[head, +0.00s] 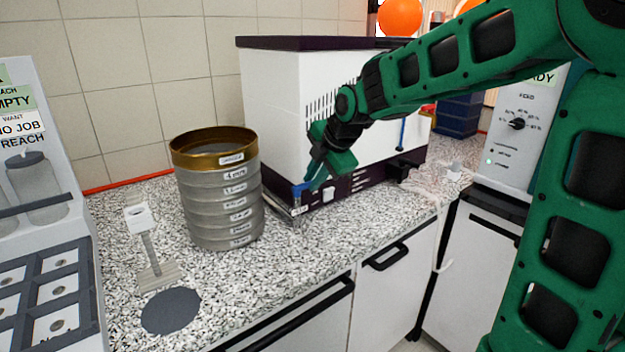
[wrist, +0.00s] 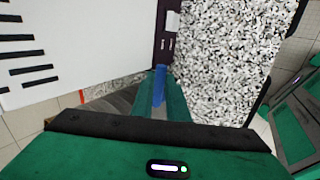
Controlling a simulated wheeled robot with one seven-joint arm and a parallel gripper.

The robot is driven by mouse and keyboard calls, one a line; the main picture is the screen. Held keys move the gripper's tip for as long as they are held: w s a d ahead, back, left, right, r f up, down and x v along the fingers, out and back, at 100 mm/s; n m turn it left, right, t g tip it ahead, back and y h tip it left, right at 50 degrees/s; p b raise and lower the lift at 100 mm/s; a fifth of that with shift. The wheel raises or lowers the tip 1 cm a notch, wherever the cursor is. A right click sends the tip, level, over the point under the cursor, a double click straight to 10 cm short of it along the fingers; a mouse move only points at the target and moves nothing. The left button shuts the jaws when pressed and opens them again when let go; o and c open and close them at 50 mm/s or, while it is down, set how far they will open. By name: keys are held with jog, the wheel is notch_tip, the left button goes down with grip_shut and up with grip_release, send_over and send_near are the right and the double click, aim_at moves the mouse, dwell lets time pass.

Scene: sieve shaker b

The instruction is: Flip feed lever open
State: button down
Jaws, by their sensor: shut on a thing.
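A blue lever (head: 299,189) sits low at the near corner of the white machine, above a small white label. My gripper (head: 312,180) reaches down to it from the upper right and is shut on it. In the wrist view the blue lever (wrist: 159,84) shows between the two green fingers of my gripper (wrist: 161,92). The fingers hide part of the lever, and I cannot tell its full angle. The white machine (head: 285,100) has a dark top and a dark lower band with a white switch (head: 328,194).
A stack of sieves (head: 220,205) with a brass top ring stands close to the left of my gripper. A second blue upright part (head: 402,132) is farther right on the machine. The speckled counter (head: 330,240) is clear in front. A grey box with a dial (head: 517,123) stands right.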

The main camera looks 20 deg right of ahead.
jog(key=s+a+m+g+h, duration=0.3)
jog(key=m+h, duration=0.5)
jog(key=m, duration=0.9)
jog(key=shift+s+a+r+g, duration=0.2)
jog(key=shift+a+g, duration=0.4)
jog(key=shift+a, duration=0.4)
jog(key=shift+m, duration=0.3)
jog(key=c, duration=1.7)
grip_release()
jog(key=shift+f, duration=0.1)
jog(key=shift+v, duration=5.3)
